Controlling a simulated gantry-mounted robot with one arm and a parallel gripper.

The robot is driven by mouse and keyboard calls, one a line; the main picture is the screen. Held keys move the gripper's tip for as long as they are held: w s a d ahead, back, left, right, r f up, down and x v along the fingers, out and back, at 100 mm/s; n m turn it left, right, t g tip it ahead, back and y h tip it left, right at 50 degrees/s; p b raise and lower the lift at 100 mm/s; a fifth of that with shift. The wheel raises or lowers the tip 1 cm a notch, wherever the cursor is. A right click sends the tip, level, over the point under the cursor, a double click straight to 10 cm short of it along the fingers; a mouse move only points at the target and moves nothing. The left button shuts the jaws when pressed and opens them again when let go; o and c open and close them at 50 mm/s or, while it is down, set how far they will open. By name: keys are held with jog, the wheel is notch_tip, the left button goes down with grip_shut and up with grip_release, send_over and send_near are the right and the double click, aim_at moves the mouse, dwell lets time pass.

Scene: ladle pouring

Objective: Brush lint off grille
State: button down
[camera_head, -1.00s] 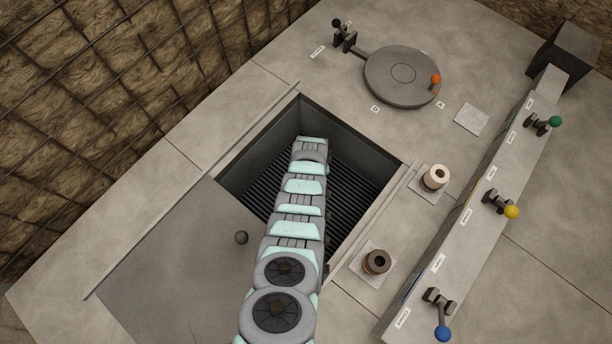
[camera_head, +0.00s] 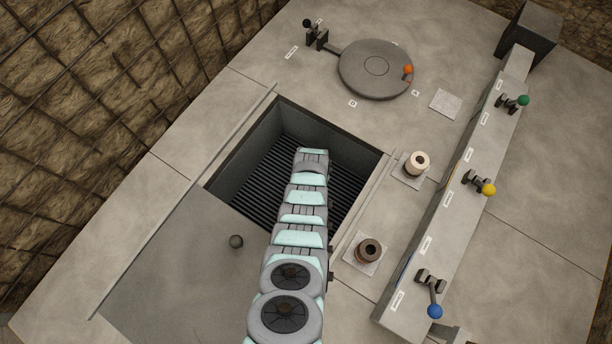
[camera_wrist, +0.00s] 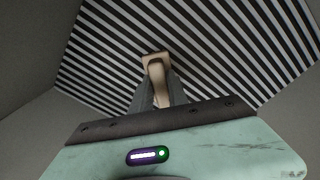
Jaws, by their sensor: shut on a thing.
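The grille (camera_head: 262,187) is a floor of dark parallel bars at the bottom of a square recess. It fills the upper part of the wrist view (camera_wrist: 225,50) as dark and light stripes. My gripper (camera_wrist: 158,82) points down at it, its fingers shut on a beige, wood-like piece, probably the brush (camera_wrist: 155,66). The brush's lower end is hidden, so I cannot tell if it touches the bars. In the head view my arm reaches into the recess and hides the gripper and brush. I cannot make out any lint on the visible bars.
The recess walls (camera_head: 335,140) surround the arm closely. A white-topped post (camera_head: 417,163) and a brown post (camera_head: 369,250) stand to the right, beside a lever panel (camera_head: 450,215). A round lid (camera_head: 376,68) lies behind.

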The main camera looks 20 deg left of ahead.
jog(key=shift+s+d+r, duration=0.1)
jog(key=shift+s+d, duration=0.15)
jog(key=shift+d, duration=0.45)
jog(key=shift+f, duration=0.2)
jog(key=shift+w+a+f+b, duration=0.1)
jog(key=shift+a+f+b, duration=0.1)
jog(key=shift+a+b, duration=0.1)
jog(key=shift+w+a+f+b, duration=0.1)
jog(key=shift+w+a+b, duration=0.2)
jog(key=shift+a+b, duration=0.35)
jog(key=shift+w+a+f+b, duration=0.1)
jog(key=shift+w+a+b, duration=0.2)
jog(key=shift+a, duration=0.55)
jog(key=shift+w+a+r+b, duration=0.15)
jog(key=shift+a+b, duration=0.35)
jog(key=shift+a, duration=0.5)
jog(key=shift+w+a+f+b, duration=0.1)
jog(key=shift+w+a+b, duration=0.35)
jog(key=shift+a, duration=0.6)
jog(key=shift+w+a+r+b, duration=0.1)
jog(key=shift+a+b, duration=0.5)
jog(key=shift+a, duration=0.4)
jog(key=shift+r, duration=0.15)
jog(key=shift+r, duration=0.1)
